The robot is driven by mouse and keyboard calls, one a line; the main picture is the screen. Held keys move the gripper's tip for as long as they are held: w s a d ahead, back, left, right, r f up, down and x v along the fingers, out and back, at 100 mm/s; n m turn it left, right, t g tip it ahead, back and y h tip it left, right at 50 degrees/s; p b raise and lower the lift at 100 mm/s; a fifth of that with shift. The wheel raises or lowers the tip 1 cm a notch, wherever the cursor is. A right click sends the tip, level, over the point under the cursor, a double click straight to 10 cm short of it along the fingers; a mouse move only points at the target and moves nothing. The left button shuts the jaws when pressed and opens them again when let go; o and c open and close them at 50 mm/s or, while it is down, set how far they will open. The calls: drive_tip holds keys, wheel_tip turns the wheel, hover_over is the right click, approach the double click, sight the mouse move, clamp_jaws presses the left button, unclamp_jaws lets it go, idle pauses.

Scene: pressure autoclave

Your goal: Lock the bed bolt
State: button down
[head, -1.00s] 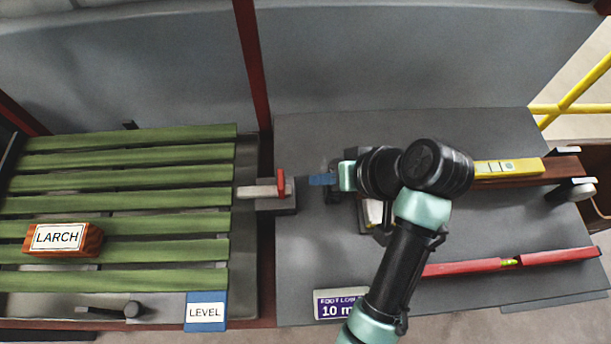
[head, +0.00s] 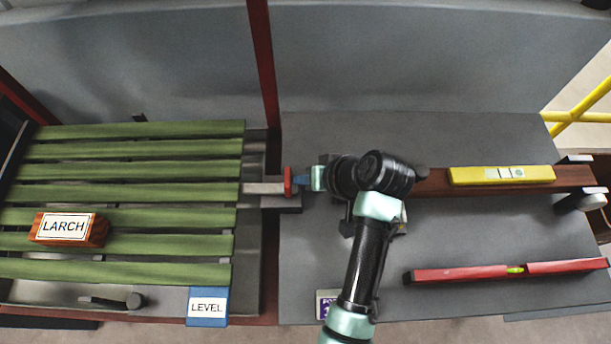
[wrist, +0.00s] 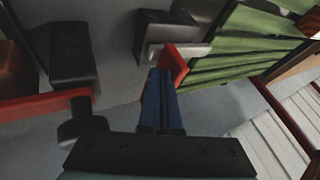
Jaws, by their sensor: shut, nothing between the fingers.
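The bed bolt is a pale grey bar (head: 262,188) with an upright red tab (head: 288,181) at its right end. It sits in a dark bracket (head: 283,204) at the right edge of the green slatted bed (head: 130,191). My gripper (head: 297,180) is shut and empty, its blue fingers right up against the red tab from the right. In the wrist view the blue fingertips (wrist: 160,76) meet the red tab (wrist: 174,63), and the grey bar (wrist: 182,50) lies just beyond. Whether they touch firmly I cannot tell.
A LARCH block (head: 68,228) and a dark handled tool (head: 112,301) lie on the left. A blue LEVEL sign (head: 207,306) hangs at the front.

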sight(280, 192)
drive_tip(key=shift+a+p, duration=0.75)
drive_tip(key=shift+a, duration=1.7)
drive_tip(key=shift+r, duration=0.15)
